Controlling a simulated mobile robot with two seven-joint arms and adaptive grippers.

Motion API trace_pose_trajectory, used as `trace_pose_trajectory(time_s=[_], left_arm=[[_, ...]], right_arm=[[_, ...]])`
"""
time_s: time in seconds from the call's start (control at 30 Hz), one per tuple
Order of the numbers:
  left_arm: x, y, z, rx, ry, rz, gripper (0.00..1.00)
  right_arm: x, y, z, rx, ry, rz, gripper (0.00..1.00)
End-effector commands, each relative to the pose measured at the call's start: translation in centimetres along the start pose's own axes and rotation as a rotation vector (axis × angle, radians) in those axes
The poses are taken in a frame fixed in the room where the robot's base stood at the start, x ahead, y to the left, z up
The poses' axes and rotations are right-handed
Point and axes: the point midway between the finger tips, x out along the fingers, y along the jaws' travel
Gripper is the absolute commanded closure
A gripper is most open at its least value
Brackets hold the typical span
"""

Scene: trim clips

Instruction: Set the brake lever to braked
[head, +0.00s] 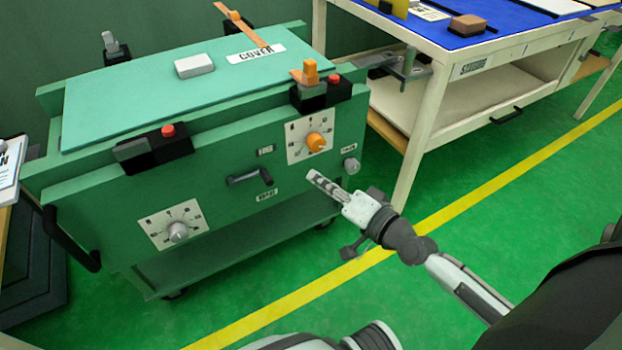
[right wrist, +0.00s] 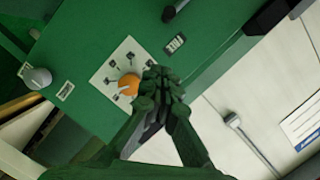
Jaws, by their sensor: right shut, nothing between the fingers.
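A dark lever handle (head: 250,177) sticks out from the front of the green machine (head: 85,178). A small label (head: 266,195) below it is too small to read surely, so I cannot confirm it is the brake lever or tell its setting. The handle also shows at the top of the right wrist view (right wrist: 176,9). My right gripper (head: 314,177) is shut and empty in front of the machine, to the right of the handle and below the orange dial knob (head: 317,142). In the right wrist view its fingertips (right wrist: 160,82) appear beside that knob. My left gripper is out of view.
A grey dial knob (head: 178,231) and a silver knob (head: 351,165) also project from the front. Red buttons, an orange lever (head: 309,72) and a cover (head: 135,95) are on top. A white-framed table (head: 420,145) stands at right. Green floor is open in front.

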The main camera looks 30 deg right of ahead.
Motion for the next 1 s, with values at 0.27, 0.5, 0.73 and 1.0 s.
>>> trace_pose_trajectory(time_s=[0.27,0.5,0.73,1.0], left_arm=[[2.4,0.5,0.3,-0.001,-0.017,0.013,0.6],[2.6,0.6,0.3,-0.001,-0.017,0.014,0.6],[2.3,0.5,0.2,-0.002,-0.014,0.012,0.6],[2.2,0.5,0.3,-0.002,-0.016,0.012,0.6]], right_arm=[[6.2,-0.3,-0.1,0.002,0.003,-0.003,1.0],[8.4,0.0,2.3,0.003,-0.002,0.0,1.0],[8.8,0.0,3.8,0.0,0.0,0.0,1.0],[8.8,0.0,3.9,-0.001,0.0,0.0,1.0]])
